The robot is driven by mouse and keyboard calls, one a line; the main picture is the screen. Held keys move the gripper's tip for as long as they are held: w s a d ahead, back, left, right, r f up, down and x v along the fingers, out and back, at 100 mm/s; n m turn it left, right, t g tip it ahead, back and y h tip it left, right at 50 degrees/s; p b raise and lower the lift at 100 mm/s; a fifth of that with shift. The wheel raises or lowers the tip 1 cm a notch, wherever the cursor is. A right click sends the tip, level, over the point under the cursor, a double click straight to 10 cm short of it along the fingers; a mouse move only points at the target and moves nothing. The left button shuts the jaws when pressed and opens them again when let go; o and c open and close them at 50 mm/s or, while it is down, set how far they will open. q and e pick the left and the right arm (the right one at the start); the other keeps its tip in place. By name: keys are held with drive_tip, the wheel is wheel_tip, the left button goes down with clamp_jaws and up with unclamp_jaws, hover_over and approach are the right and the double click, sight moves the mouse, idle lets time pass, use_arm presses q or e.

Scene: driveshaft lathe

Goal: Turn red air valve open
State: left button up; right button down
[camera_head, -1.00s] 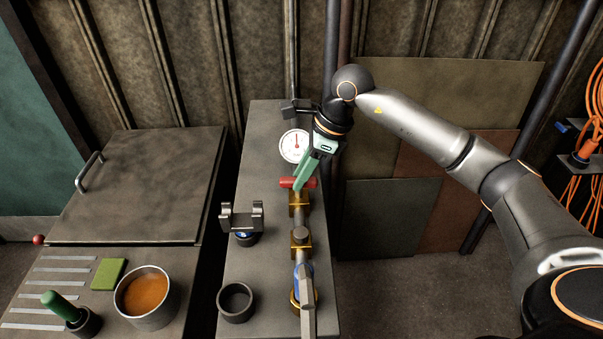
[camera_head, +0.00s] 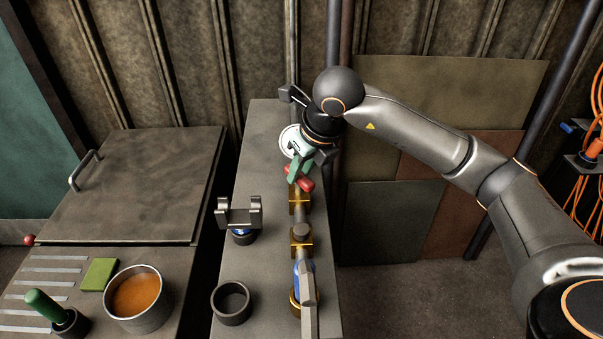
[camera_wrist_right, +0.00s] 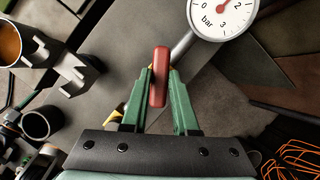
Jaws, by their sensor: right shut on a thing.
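The red air valve (camera_head: 306,183) is a red bar handle on top of the brass pipe fittings (camera_head: 300,205). In the head view it lies slanted, its right end lower. My right gripper (camera_head: 299,172) has its green fingers at the handle and partly covers it. In the right wrist view the red handle (camera_wrist_right: 159,77) stands upright between the two green fingers (camera_wrist_right: 160,85), which are shut on it. The pressure gauge (camera_head: 289,141) is partly hidden behind my gripper; its dial (camera_wrist_right: 222,12) shows in the wrist view, marked bar. My left gripper is not in view.
A grey bracket (camera_head: 240,212) and a black ring (camera_head: 231,302) stand left of the pipe. A pot of orange liquid (camera_head: 138,298), a green sponge (camera_head: 99,274) and a green-handled tool (camera_head: 47,306) are at the lower left. Orange cables (camera_head: 594,145) hang at right.

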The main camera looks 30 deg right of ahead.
drive_tip(key=m+h+b, duration=0.1)
drive_tip(key=m, duration=0.1)
drive_tip(key=shift+a+m, duration=0.15)
drive_tip(key=shift+m, duration=0.25)
drive_tip(key=shift+m+h, duration=0.4)
drive_tip(key=shift+m, duration=0.4)
drive_tip(key=shift+m+b, duration=0.45)
drive_tip(key=shift+m, duration=0.25)
drive_tip(key=shift+m+h, duration=0.4)
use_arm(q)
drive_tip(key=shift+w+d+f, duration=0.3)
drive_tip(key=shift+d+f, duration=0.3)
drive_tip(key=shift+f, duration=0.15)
use_arm(e)
drive_tip(key=shift+m, duration=0.3)
drive_tip(key=shift+g, duration=0.3)
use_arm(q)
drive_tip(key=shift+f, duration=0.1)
use_arm(e)
drive_tip(key=c, duration=0.7)
unclamp_jaws()
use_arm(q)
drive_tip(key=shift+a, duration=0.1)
